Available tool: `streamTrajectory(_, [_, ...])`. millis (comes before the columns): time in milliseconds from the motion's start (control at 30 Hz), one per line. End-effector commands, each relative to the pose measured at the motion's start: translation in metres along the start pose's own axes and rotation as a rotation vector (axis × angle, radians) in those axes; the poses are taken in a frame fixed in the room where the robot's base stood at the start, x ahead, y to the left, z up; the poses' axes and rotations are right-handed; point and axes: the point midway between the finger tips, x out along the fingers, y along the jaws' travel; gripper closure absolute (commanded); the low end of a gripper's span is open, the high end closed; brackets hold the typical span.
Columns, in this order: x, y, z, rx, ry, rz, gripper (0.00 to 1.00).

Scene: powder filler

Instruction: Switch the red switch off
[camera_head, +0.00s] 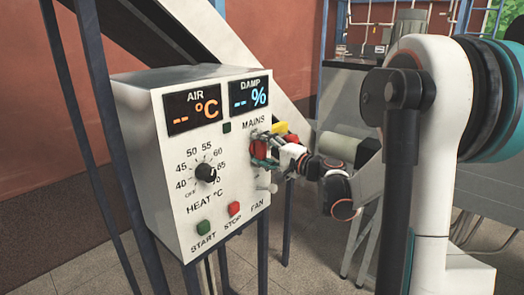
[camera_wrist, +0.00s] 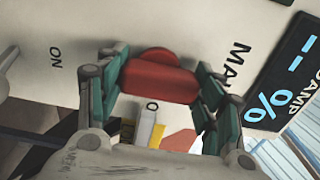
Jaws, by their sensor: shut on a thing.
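The red switch (camera_wrist: 158,82) is a rotary handle on the white panel, under the word MAINS. In the wrist view its bar lies across the picture between the green-padded fingers of my gripper (camera_wrist: 157,92). My gripper is shut on the red switch, one finger on each end side. In the head view my gripper (camera_head: 271,146) reaches the panel from the right and partly hides the red switch (camera_head: 259,149). In the wrist view an "ON" mark shows left of the switch and an "O" mark just below it.
The control box (camera_head: 160,200) carries a heat dial (camera_head: 205,172), a green START button (camera_head: 203,228), a red STOP button (camera_head: 234,208) and a fan lever (camera_head: 268,187). Both displays show dashes. Blue posts stand close around the box.

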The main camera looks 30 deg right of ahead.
Motion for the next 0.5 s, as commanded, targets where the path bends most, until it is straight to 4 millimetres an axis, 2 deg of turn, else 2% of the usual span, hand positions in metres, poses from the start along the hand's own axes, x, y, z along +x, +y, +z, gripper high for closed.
streamTrajectory(300, [0.0001,0.0004,0.0004,-0.022,-0.001,0.001,0.62])
streamTrajectory(333, [0.0001,0.0004,0.0004,-0.022,-0.001,0.001,0.34])
streamTrajectory(400, [0.0001,0.0004,0.0004,-0.021,-0.001,0.001,0.18])
streamTrajectory(500, [0.0,0.0003,0.0004,-0.021,0.0,0.001,0.18])
